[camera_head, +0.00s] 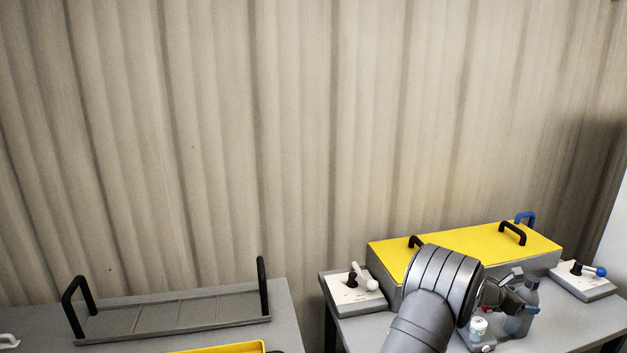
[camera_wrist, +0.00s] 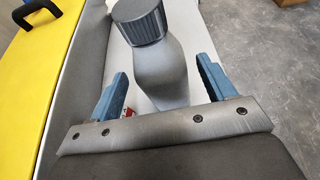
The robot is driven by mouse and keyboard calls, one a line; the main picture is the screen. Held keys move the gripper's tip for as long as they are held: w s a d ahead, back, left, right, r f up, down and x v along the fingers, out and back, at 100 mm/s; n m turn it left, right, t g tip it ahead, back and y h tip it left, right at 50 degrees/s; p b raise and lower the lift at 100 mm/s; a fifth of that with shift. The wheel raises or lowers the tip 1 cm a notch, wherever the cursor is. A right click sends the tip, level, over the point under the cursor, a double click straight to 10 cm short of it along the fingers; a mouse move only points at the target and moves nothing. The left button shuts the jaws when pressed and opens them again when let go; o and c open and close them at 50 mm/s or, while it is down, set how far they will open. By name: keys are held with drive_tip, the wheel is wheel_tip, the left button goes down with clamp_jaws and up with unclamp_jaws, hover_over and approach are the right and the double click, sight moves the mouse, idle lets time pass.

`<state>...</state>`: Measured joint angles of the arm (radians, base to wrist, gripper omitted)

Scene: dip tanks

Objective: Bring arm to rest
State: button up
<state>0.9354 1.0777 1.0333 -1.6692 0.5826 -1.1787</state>
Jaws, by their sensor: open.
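My gripper (camera_wrist: 158,95) shows in the wrist view with its two blue fingers spread apart. A grey bottle (camera_wrist: 160,70) with a dark ribbed cap stands beyond and between the fingers in that view. I cannot tell whether a finger touches it. In the head view my arm reaches over the right table, and my gripper (camera_head: 514,303) is beside the grey bottle (camera_head: 524,308), partly hidden by my wrist.
A yellow-lidded tank (camera_head: 470,244) with black handles stands behind my arm. Switch boxes with a white lever (camera_head: 355,290) and a blue-knobbed lever (camera_head: 583,280) flank it. A small white-capped jar (camera_head: 478,328) is close by. A grey rack (camera_head: 172,313) sits on the left table.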

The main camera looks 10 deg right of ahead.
drive_tip(key=x, duration=0.4)
drive_tip(key=shift+d, duration=0.25)
drive_tip(key=shift+d+f, duration=0.3)
drive_tip(key=shift+f, duration=0.05)
drive_tip(key=shift+r, duration=0.2)
